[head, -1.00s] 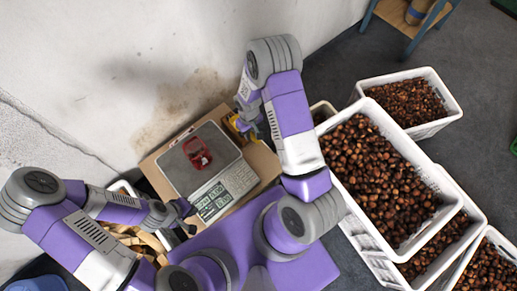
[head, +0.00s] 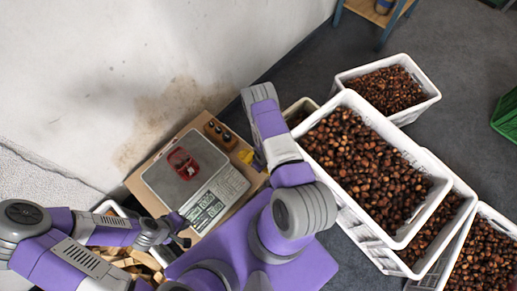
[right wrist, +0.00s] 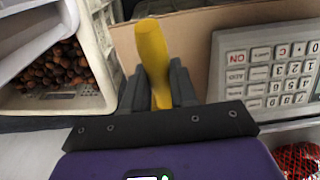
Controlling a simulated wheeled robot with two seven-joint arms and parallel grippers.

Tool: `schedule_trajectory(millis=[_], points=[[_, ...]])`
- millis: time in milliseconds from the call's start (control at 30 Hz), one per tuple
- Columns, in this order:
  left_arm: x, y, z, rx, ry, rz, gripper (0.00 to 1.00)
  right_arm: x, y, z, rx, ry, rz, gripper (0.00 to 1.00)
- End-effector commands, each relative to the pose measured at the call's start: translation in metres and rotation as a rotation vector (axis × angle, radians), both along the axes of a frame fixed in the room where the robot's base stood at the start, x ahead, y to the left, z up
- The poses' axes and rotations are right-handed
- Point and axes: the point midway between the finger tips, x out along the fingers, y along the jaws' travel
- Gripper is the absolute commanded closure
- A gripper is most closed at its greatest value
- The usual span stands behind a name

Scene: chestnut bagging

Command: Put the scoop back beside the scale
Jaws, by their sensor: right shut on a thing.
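The scale (head: 158,180) stands on a brown board by the wall, with a red mesh bag (head: 183,163) on its plate. Its keypad (right wrist: 265,75) shows at the right of the right wrist view. The yellow scoop (head: 246,156) is just right of the scale, mostly hidden by my right arm. In the right wrist view its yellow handle (right wrist: 152,55) stands between the dark fingers of my right gripper (right wrist: 158,88), shut on it. The scoop's bowl is hidden. My left gripper (head: 183,231) is near the scale's front edge, its fingers apart and empty.
A brown block with dark round tops (head: 220,133) sits at the board's far corner. White crates (head: 425,212) full of chestnuts stand to the right, one close beside my right arm. Light wooden pieces (head: 135,262) lie in a container at the lower left.

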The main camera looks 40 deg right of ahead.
Motion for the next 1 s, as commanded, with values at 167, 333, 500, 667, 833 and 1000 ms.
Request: schedule_trajectory(millis=[167, 333, 500, 667, 833, 1000], points=[[0.0, 0.0, -0.006, 0.0, 0.0, 0.0, 1.0, 0.0, 0.0, -0.015, 0.001, 0.001, -0.001, 1.0], [0.0, 0.0, -0.016, 0.0, 0.0, 0.0, 1.0, 0.0, 0.0, -0.039, 0.001, 0.001, 0.0, 1.0], [0.0, 0.0, -0.019, 0.0, 0.0, 0.0, 1.0, 0.0, 0.0, -0.049, 0.0, 0.0, -0.001, 1.0], [0.0, 0.0, -0.019, 0.0, 0.0, 0.0, 1.0, 0.001, 0.0, -0.048, 0.0, 0.0, -0.001, 1.0], [0.0, 0.0, -0.022, 0.0, 0.0, 0.0, 1.0, 0.0, 0.0, -0.051, 0.0, 0.001, -0.001, 0.68], [0.0, 0.0, -0.021, 0.0, 0.0, 0.0, 1.0, 0.0, 0.0, -0.05, 0.0, 0.0, -0.001, 0.48]])
